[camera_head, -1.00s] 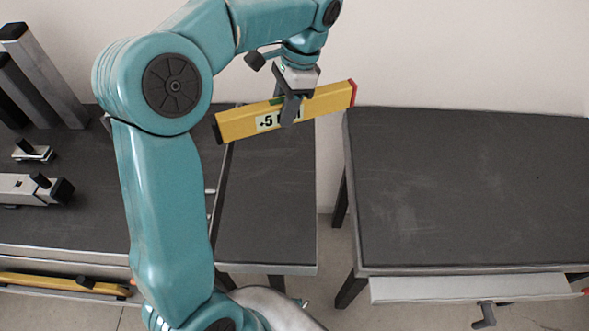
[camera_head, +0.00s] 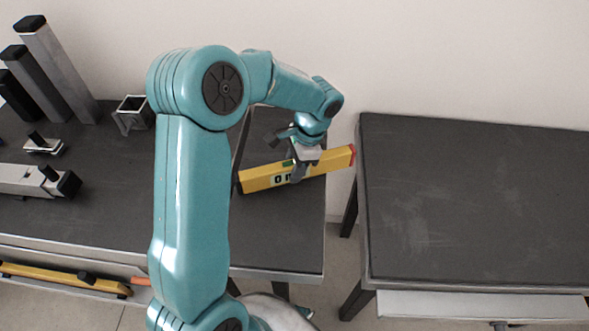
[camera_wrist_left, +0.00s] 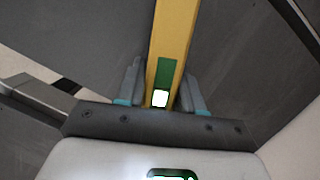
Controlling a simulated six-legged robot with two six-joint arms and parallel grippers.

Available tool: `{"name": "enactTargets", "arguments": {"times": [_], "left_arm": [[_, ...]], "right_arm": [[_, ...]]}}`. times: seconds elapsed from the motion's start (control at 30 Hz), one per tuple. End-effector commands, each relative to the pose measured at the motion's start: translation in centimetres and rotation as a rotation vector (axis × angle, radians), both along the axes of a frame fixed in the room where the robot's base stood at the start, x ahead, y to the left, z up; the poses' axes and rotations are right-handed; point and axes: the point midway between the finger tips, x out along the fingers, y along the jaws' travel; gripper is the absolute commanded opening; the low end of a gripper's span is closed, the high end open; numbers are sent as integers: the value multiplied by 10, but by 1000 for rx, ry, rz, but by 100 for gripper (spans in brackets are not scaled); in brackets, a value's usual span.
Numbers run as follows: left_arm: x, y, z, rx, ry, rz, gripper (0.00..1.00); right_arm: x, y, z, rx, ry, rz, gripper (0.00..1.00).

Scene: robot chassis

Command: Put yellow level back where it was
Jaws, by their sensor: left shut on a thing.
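The yellow level (camera_head: 262,178) has a red end at the right, a dark end at the left and a pale label with dark print. My left gripper (camera_head: 298,172) is shut on it near its middle. The level is over the right part of the left dark table, its red end reaching past that table's right edge. I cannot tell whether it touches the top. In the left wrist view the level (camera_wrist_left: 172,40) runs between the two fingers (camera_wrist_left: 160,90), its green vial window facing the camera. My right gripper is not in view.
The left dark table (camera_head: 285,232) carries dark and grey posts (camera_head: 62,70), a small square tube (camera_head: 133,113) and a grey clamp-like part (camera_head: 35,180). Another yellow bar (camera_head: 60,278) lies along its front. A gap separates it from the right table (camera_head: 470,200), whose top is bare.

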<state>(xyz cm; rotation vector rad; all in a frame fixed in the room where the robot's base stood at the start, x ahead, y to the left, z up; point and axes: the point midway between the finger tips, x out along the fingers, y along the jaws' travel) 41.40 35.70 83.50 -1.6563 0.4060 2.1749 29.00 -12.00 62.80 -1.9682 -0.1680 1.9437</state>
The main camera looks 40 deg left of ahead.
Motion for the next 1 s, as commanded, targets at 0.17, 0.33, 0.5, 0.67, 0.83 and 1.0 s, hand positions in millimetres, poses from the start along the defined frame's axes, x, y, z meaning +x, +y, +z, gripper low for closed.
{"name": "enactTargets", "arguments": {"times": [0.17, 0.33, 0.5, 0.67, 0.83, 1.0], "left_arm": [[1, 0, -12, 0, -1, 1, 0], [1, 0, -11, 1, -1, 1, 0], [1, 0, -15, 0, 0, 0, 46], [1, 0, -14, 0, 0, 0, 62], [1, 0, -14, 0, 0, 0, 62], [5, -2, 3, 1, -4, 0, 62]], "right_arm": [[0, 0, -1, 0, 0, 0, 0], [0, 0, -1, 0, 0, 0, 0], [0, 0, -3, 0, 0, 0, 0], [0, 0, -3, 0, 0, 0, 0], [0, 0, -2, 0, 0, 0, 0], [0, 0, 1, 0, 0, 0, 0]]}}
